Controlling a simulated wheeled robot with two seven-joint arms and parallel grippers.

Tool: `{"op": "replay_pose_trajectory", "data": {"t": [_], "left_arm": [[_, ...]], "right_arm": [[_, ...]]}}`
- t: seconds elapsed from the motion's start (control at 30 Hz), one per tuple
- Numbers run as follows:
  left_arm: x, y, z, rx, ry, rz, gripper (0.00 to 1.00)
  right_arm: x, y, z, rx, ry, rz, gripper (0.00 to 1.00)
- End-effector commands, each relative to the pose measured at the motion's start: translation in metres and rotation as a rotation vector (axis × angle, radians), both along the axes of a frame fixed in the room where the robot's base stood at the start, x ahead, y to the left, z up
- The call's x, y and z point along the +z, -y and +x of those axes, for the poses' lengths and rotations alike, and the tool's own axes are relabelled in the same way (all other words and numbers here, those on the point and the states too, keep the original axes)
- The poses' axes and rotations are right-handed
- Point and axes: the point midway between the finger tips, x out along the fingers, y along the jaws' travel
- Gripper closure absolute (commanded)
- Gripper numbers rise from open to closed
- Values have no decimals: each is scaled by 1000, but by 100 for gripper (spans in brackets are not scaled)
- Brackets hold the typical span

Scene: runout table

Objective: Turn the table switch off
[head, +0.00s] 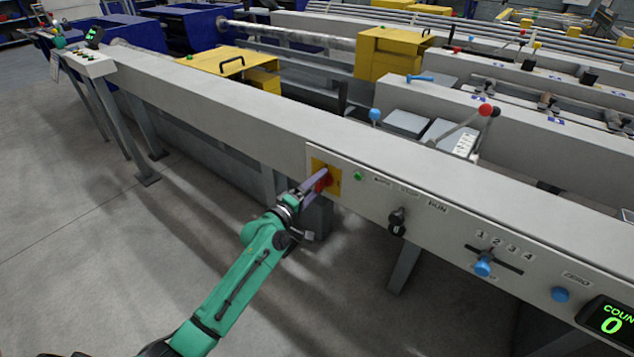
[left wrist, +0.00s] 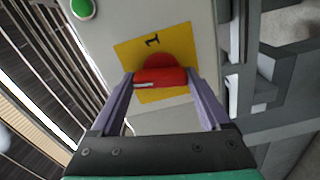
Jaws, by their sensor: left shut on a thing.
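The table switch is a red rotary knob (head: 323,182) on a yellow plate (head: 333,172) at the left end of the grey front panel. In the left wrist view the red knob (left wrist: 160,77) lies between my two purple fingers, on the yellow plate (left wrist: 128,52) marked "1". My left gripper (head: 319,182) is shut on the knob, with a fingertip at each end of its bar in the wrist view (left wrist: 160,80). The fingers partly cover the knob in the head view. My right gripper is not in view.
Right of the switch on the panel are a green button (head: 358,176), a black selector (head: 397,220), a blue slider knob (head: 482,267), a blue button (head: 560,294) and a counter display (head: 608,318) reading 0. A red-tipped lever (head: 466,125) stands above. The floor (head: 90,250) at left is clear.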

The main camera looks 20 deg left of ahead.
Motion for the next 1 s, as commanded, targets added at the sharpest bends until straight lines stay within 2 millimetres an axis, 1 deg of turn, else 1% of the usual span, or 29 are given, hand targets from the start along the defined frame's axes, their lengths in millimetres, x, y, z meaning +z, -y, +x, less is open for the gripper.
{"op": "replay_pose_trajectory", "data": {"t": [0.2, 0.4, 0.93, 0.97, 1.0], "left_arm": [[0, -1, 0, 0, -49, -119, 76], [0, -1, 0, 0, -74, -180, 76], [-1, -1, 0, 0, -83, -206, 76], [-1, -1, 0, 0, -83, -206, 9], [-1, 0, 0, 0, -83, -206, 0]], "right_arm": [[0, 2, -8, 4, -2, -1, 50], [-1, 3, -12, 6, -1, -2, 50], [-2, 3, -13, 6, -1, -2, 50], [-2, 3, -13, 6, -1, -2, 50], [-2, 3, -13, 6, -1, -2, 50]]}}
